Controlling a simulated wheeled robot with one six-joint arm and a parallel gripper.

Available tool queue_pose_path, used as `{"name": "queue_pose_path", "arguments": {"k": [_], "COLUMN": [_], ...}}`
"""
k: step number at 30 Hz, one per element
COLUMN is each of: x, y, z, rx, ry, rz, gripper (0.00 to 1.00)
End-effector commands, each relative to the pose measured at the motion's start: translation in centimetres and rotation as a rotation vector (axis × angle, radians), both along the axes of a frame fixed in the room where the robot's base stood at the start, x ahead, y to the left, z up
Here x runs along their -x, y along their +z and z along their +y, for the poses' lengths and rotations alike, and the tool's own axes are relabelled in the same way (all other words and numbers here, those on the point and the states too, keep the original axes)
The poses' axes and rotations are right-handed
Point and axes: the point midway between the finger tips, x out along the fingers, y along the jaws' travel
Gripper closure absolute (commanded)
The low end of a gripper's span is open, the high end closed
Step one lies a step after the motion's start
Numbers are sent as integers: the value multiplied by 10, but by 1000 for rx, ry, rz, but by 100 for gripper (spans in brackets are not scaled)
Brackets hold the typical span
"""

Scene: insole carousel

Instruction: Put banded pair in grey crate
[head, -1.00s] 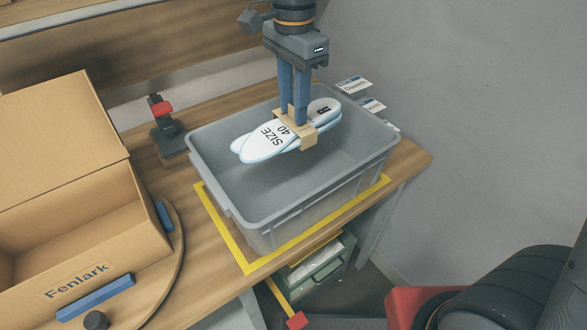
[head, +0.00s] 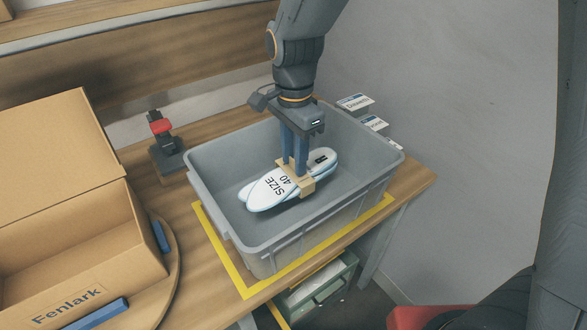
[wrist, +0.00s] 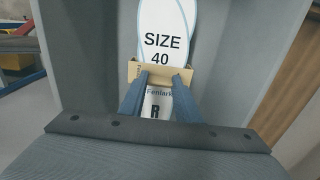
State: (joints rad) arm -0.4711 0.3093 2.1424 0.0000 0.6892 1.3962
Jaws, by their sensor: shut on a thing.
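The banded pair (head: 268,188) is two white insoles with blue edges, marked SIZE 40, with a tan band around their middle. My gripper (head: 295,176) points down and is shut on the pair at the band. The pair is inside the grey crate (head: 236,236), below its rim; I cannot tell whether it touches the floor. In the wrist view the pair (wrist: 162,40) shows between the blue fingers of my gripper (wrist: 160,82), with the grey crate wall (wrist: 225,50) around it.
The crate stands within a yellow outline (head: 225,262) on the wooden table. An open Fenlark carton (head: 110,235) sits on a round wooden disc at the left. A small stand with a red top (head: 161,127) is behind the crate. Cards (head: 356,101) lie behind its right side.

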Motion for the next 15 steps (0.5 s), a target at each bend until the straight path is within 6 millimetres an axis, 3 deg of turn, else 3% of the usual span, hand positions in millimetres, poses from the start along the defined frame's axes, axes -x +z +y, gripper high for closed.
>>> {"name": "queue_pose_path", "arguments": {"k": [7,15], "x": [2,1], "y": [-33,-37], "z": [-1,0], "rx": [2,1], "ry": [0,0], "rz": [5,1], "gripper": [100,100]}}
